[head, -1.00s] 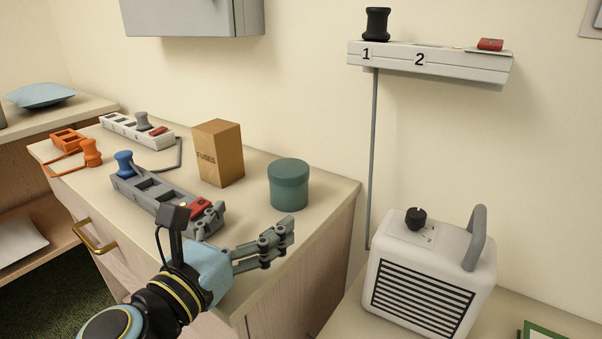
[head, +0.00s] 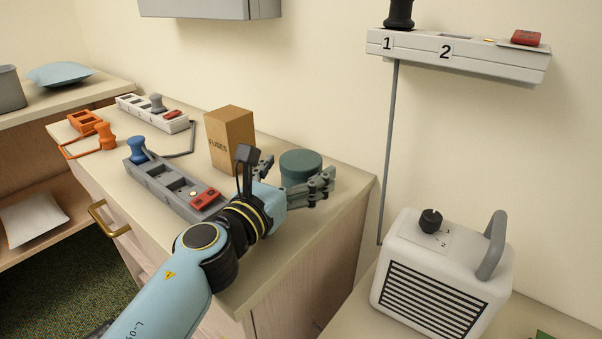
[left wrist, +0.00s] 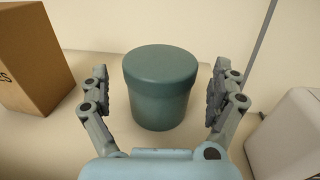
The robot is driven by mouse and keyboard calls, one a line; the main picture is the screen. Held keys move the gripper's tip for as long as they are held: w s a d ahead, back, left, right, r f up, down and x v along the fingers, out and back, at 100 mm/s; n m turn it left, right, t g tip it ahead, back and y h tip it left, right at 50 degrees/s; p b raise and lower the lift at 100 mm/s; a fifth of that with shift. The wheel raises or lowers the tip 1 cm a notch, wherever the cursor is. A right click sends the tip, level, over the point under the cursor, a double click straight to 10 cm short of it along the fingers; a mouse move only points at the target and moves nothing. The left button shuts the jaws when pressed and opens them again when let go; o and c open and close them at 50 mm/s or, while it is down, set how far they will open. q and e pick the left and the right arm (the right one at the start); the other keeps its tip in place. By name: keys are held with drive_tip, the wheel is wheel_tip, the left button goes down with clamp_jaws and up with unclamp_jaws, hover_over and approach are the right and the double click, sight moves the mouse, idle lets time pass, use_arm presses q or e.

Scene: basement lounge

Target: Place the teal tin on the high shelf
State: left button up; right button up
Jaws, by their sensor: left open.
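The teal tin (head: 301,165) stands upright with its lid on, near the right end of the cabinet top. My left gripper (head: 294,182) is open in front of it and partly hides its lower part in the head view. In the left wrist view the tin (left wrist: 160,90) sits between the two spread fingers of the left gripper (left wrist: 160,98), with a gap on each side. No high shelf is clearly recognisable; a numbered white wall unit (head: 470,55) is at the upper right, and a grey wall box (head: 210,8) is at the top. My right gripper is not in view.
The fuses box (head: 229,138) stands behind and left of the tin. A grey power strip (head: 160,180) with a blue plug (head: 137,148) lies left of my gripper. A white heater (head: 440,265) stands at the lower right. An orange socket block (head: 84,121) is farther left.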

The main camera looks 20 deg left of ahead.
use_arm(q)
drive_tip(key=shift+w+d, duration=0.2)
drive_tip(key=shift+w, duration=0.8)
drive_tip(key=shift+c, duration=0.3)
drive_tip(key=c, duration=1.4)
